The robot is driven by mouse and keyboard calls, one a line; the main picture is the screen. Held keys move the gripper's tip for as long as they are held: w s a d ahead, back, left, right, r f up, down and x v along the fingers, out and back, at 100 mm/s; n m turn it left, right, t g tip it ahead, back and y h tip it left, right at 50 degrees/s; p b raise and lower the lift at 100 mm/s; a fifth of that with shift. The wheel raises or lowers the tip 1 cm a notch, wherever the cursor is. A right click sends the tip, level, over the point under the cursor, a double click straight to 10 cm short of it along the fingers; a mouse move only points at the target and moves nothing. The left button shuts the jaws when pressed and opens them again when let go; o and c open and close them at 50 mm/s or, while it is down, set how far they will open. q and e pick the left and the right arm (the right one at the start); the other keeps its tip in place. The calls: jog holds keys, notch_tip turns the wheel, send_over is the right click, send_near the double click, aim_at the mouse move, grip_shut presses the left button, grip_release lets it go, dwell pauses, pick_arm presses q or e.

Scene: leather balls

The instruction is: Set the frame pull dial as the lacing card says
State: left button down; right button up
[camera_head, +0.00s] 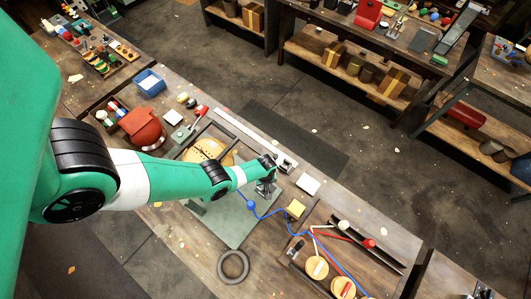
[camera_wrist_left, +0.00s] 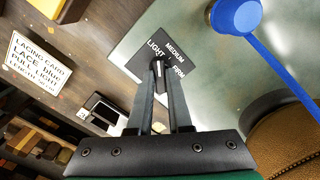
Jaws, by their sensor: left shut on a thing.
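The pull dial's dark plate (camera_wrist_left: 139,66) carries the words LIGHT, MEDIUM and FIRM. My left gripper (camera_wrist_left: 160,68) is shut on the dial's small knob, whose white mark points up toward the LIGHT side; the fingers partly hide it. The white lacing card (camera_wrist_left: 36,64) reads "LACE blue" and "PULL LIGHT"; its last line is hard to read. In the head view the card (camera_head: 308,185) lies right of my left gripper (camera_head: 267,188). The dial sits on the grey-green frame base (camera_head: 232,222). My right gripper is not in view.
A tan leather ball (camera_head: 205,149) sits in the frame beside my left arm. A blue lace with a blue knob (camera_head: 252,206) crosses the base.

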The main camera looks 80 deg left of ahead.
pick_arm(q)
jog(key=shift+n, duration=0.9)
jog(key=c, duration=0.8)
grip_release()
jog(key=shift+c, duration=0.2)
